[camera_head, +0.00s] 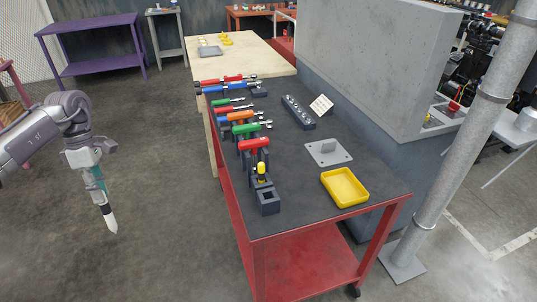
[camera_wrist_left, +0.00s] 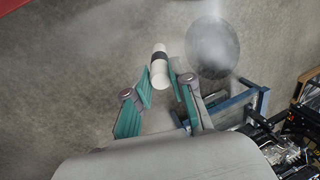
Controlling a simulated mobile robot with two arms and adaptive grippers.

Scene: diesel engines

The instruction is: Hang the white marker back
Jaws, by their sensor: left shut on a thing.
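The white marker (camera_head: 110,218) has a dark band. My left gripper (camera_head: 102,199) is shut on it and holds it out over the floor, left of the red workbench (camera_head: 300,262), with its white end pointing down. The marker also shows in the left wrist view (camera_wrist_left: 159,68), between the green fingers of the left gripper (camera_wrist_left: 161,84). On the bench's near left part stands a dark square holder (camera_head: 268,203) with an open top and no marker visible in it. Just behind it, a yellow marker (camera_head: 261,170) stands in a similar holder. My right gripper is not in view.
A row of screwdriver-like tools (camera_head: 240,116) with coloured handles lines the bench's left edge. A yellow tray (camera_head: 344,187), a grey plate (camera_head: 328,152) and a socket rack (camera_head: 298,112) lie to the right. The floor between my left gripper and the bench is clear.

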